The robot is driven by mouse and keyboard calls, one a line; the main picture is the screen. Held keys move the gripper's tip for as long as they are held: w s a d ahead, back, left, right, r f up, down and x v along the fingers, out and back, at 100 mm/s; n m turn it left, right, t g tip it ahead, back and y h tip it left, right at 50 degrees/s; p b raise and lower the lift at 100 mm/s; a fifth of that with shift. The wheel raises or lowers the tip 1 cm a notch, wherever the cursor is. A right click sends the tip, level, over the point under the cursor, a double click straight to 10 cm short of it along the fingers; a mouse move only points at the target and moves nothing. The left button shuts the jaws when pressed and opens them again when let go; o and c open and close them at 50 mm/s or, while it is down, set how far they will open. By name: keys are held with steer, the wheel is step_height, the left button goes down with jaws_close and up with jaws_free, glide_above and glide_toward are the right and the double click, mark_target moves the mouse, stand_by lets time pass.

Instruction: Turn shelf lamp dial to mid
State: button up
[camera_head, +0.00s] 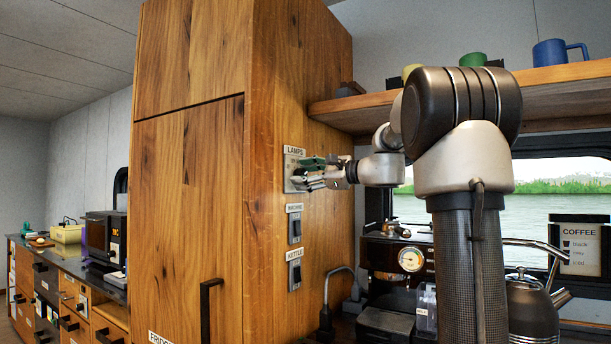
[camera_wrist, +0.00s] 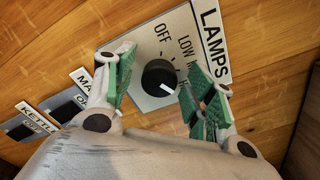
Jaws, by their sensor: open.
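The lamp dial (camera_wrist: 158,76) is a round black knob with a white pointer line on a grey plate (camera_wrist: 150,100) labelled LAMPS. In the wrist view the pointer slants to the lower right, near the letter H. OFF and LOW are readable; the mid and high labels are partly hidden by the right finger. My gripper (camera_wrist: 161,72) is open, its green-padded fingers on either side of the dial with gaps visible. In the head view my gripper (camera_head: 308,174) is at the LAMPS plate (camera_head: 291,162) on the wooden cabinet side and hides the dial.
The machine switch (camera_head: 295,229) and kettle switch (camera_head: 295,270) sit below the plate. A wooden shelf (camera_head: 560,78) with mugs, a coffee machine (camera_head: 395,257) and a kettle (camera_head: 532,306) are to the right. The cabinet's tall door (camera_head: 185,220) is left.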

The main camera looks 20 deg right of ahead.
steer(key=c, duration=1)
steer(key=shift+c, duration=0.2)
steer(key=shift+n, duration=0.3)
steer(key=n, duration=0.3)
steer(key=shift+f, duration=0.1)
steer(key=shift+n, duration=2.1)
steer(key=shift+f, duration=0.1)
steer(key=o, duration=1)
steer(key=shift+o, duration=0.2)
